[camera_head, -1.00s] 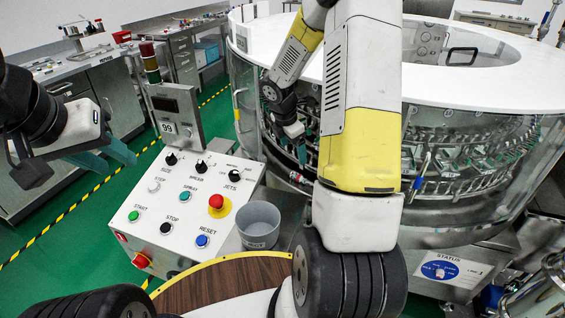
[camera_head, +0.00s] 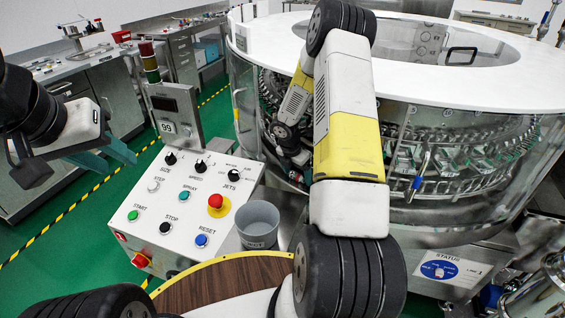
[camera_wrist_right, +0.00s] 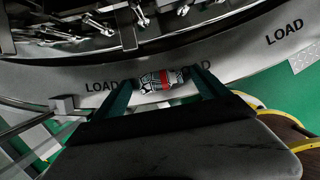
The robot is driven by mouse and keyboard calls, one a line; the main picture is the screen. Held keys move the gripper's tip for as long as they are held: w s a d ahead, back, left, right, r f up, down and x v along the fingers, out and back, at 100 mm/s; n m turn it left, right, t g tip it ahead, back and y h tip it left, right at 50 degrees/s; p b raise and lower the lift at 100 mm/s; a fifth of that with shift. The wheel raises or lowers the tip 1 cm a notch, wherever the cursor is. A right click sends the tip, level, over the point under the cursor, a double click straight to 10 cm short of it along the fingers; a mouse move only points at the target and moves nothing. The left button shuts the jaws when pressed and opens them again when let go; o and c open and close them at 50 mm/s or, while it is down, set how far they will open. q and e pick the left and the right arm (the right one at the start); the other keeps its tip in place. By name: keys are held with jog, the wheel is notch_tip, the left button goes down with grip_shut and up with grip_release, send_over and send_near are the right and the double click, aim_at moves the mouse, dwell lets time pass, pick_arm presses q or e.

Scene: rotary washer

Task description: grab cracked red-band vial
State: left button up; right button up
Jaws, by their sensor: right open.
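The cracked red-band vial (camera_wrist_right: 160,81) shows in the right wrist view, pale with dark crack lines and a red band. It lies on its side on the pale rim marked LOAD. My right gripper (camera_wrist_right: 162,77) is open, with one teal finger on each side of the vial, close to its ends. I cannot tell whether the fingers touch it. In the head view my right arm hides the vial and its gripper's fingers. My left gripper (camera_head: 104,158) is open and empty at the left, above the floor.
The round washer (camera_head: 480,85) with its white top ring fills the right. The control panel (camera_head: 185,205) with buttons and a grey cup (camera_head: 259,226) stand in front of it. Metal racks (camera_wrist_right: 90,25) lie beyond the LOAD rim (camera_wrist_right: 235,55).

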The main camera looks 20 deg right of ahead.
jog(key=shift+c, duration=0.3)
jog(key=c, duration=1.4)
jog(key=shift+r, duration=0.1)
